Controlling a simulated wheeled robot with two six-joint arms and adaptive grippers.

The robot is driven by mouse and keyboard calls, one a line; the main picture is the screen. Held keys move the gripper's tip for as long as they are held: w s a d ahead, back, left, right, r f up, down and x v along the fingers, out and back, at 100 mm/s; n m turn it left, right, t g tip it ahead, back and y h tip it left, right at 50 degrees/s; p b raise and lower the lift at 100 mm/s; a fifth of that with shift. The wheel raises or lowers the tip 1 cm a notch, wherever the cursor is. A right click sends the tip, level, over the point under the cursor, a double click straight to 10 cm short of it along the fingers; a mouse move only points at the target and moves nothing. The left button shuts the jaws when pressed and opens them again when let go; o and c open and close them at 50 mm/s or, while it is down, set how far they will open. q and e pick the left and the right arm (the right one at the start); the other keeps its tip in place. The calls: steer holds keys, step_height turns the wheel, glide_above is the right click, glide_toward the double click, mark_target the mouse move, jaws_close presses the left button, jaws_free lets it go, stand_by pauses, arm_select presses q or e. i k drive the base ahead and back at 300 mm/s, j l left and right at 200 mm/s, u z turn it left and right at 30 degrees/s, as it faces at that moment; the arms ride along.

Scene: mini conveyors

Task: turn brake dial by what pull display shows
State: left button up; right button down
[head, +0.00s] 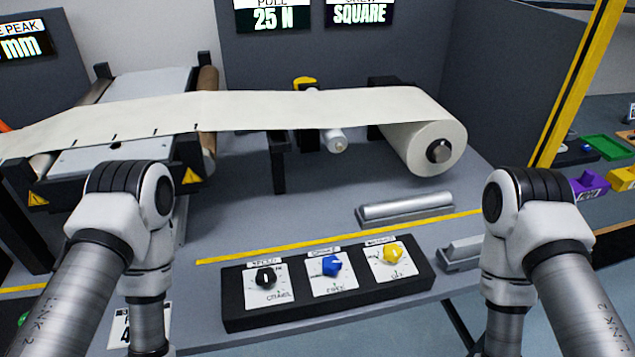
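The pull display (272,16) on the back panel reads 25 N. A black dial box (327,311) stands near the table's front edge with three dials in a row. The black dial (265,275) is at left, the blue dial (331,265) in the middle and the yellow dial (394,252) at right. Their label plates are too small to read surely, so I cannot tell for certain which is the brake dial. Only the links of my two arms show, bent downward on either side of the box. Neither gripper is in view.
A paper web (260,108) runs from a roll (428,143) leftward over a roller table (135,135). Another display (359,12) reads SQUARE. A metal bar in a holder (406,206) lies behind the box. A yellow post (577,85) stands at right. The space above the dials is clear.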

mark_target(331, 265)
steer(key=k+j+z, duration=0.1)
steer(key=k+z, duration=0.3)
steer(key=k+j+z, duration=0.1)
steer(key=z, duration=0.25)
steer(key=k+l+z, duration=0.1)
steer(key=k+z, duration=0.3)
steer(key=i, duration=0.45)
